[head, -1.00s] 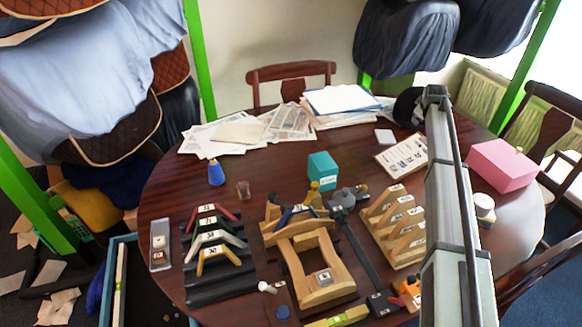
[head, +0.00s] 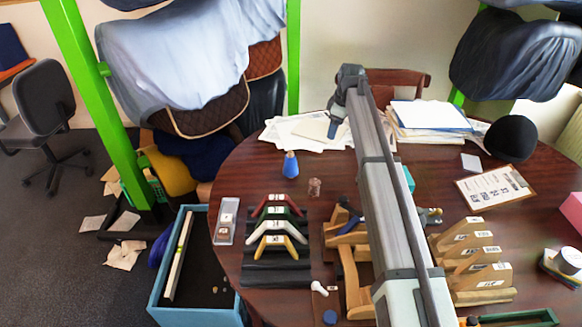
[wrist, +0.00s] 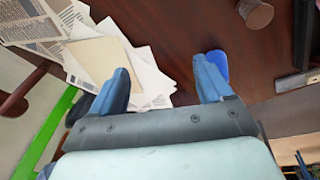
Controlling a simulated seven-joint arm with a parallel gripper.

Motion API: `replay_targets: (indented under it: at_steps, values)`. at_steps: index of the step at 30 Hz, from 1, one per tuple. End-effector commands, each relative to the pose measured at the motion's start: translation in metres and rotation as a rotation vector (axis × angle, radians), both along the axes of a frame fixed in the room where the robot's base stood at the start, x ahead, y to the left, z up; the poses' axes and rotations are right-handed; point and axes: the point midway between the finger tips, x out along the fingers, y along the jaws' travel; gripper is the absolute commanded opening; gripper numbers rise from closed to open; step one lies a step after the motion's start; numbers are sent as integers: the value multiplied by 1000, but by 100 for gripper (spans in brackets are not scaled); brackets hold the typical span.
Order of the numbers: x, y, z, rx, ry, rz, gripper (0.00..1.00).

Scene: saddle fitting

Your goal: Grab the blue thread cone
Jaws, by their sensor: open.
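The blue thread cone (head: 290,168) stands upright on the dark wooden table, left of the arm in the head view. In the wrist view a bright blue patch, which looks like the cone (wrist: 221,63), shows just beyond the right finger, partly hidden by it. My gripper (head: 336,129) hangs above the table, up and to the right of the cone in the head view. In the wrist view my gripper (wrist: 162,74) has its fingers wide apart with nothing between them. The cone is outside the fingers, apart from them as far as I can tell.
A small brown spool-like piece (head: 314,187) stands beside the cone; it also shows in the wrist view (wrist: 256,14). Loose papers (head: 300,132) lie behind. Coloured saddle-shaped pieces (head: 276,232) sit on a black rack (head: 275,275) in front. Table left of the cone is clear.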

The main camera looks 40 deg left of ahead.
Motion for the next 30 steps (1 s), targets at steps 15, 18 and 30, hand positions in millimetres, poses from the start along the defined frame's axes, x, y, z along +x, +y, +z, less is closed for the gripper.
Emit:
replay_targets:
  at_steps: [15, 18, 30]
  values:
    - [-126, 70, 8, -75, 107, 212, 79]
    - [-126, 70, 0, -76, 107, 211, 79]
    - [-130, 78, -62, -76, 107, 210, 79]
